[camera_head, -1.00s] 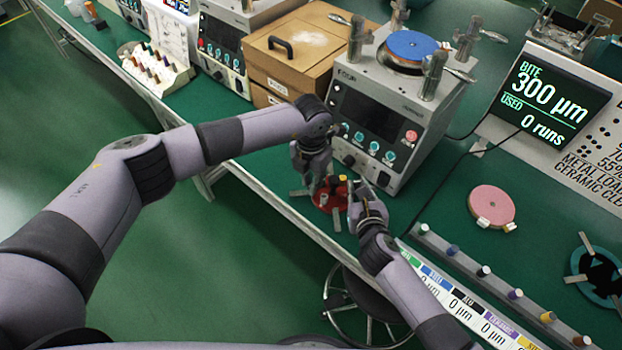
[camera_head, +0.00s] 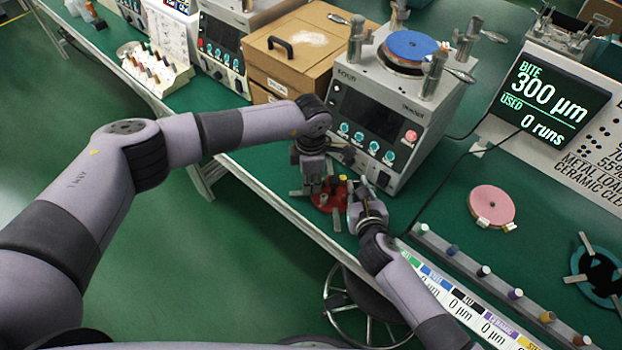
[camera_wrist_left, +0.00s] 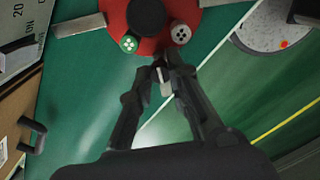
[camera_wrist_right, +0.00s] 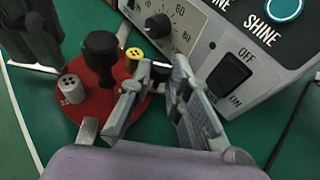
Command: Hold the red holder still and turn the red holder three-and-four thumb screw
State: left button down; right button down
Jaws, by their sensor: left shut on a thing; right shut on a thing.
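The red holder (camera_head: 325,203) lies on the green bench in front of the grey machine, a round red disc with flat metal arms and a black centre knob (camera_wrist_right: 100,45). My left gripper (camera_head: 318,186) (camera_wrist_left: 162,68) is shut on a pale metal arm of the holder. My right gripper (camera_head: 354,190) (camera_wrist_right: 157,82) is shut on a small dark thumb screw, mostly hidden between its fingers.
The grey machine (camera_head: 385,135) with knobs and a switch stands close behind the holder and my right gripper. A pink disc (camera_head: 492,205) and a rail with several coloured knobs (camera_head: 465,262) lie to the right. The bench's front edge is near.

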pick_arm(q)
jog(key=shift+m, duration=0.4)
jog(key=c, duration=1.5)
grip_release()
jog(key=shift+r, duration=0.1)
notch_tip(320, 180, up, 12)
jog(key=shift+f, duration=0.1)
pick_arm(e)
jog(key=c, duration=1.4)
grip_release()
jog(key=shift+c, duration=0.2)
